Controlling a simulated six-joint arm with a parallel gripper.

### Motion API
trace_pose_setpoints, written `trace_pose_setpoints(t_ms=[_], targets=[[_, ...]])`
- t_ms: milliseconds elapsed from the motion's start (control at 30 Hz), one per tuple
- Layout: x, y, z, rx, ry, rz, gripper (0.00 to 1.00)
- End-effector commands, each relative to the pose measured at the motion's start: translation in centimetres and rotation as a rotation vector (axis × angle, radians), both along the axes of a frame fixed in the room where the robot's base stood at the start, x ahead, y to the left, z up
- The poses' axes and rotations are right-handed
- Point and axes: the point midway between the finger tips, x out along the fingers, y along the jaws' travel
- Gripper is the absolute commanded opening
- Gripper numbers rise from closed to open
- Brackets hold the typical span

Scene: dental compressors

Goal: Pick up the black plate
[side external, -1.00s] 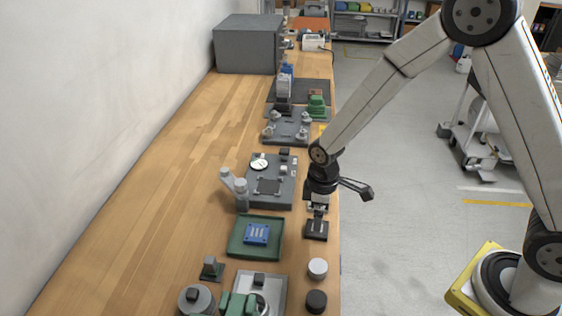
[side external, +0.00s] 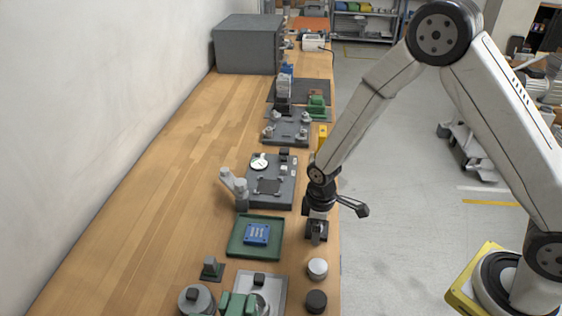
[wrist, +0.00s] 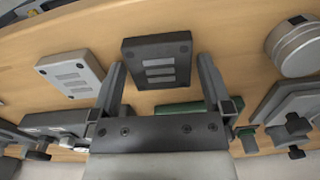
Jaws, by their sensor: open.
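The black plate (wrist: 158,75) is a dark rectangular block with light slots in its top, lying on the wooden bench. In the wrist view it shows between the two fingertips of my gripper (wrist: 162,62), with a gap on each side. My gripper is open and empty. In the side view my gripper (side external: 317,238) points down over the black plate (side external: 325,236) near the bench's right edge and hides part of it. I cannot tell the exact height of the fingertips over the bench.
A light grey plate (wrist: 70,74) lies left of the black plate in the wrist view. A round grey part (wrist: 296,48) lies to its right. A green tray (side external: 235,249) with a blue block (side external: 256,234) sits close by. The bench's left side (side external: 150,210) is clear.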

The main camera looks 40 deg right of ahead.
Motion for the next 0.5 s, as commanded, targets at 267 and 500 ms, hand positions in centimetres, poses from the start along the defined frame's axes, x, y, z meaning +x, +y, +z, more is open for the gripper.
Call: trace_pose_setpoints(t_ms=[267,500], targets=[[0.00,0.00,0.03,0.000,0.000,0.000,1.00],[-0.01,-0.01,0.04,0.000,0.000,0.000,0.62]])
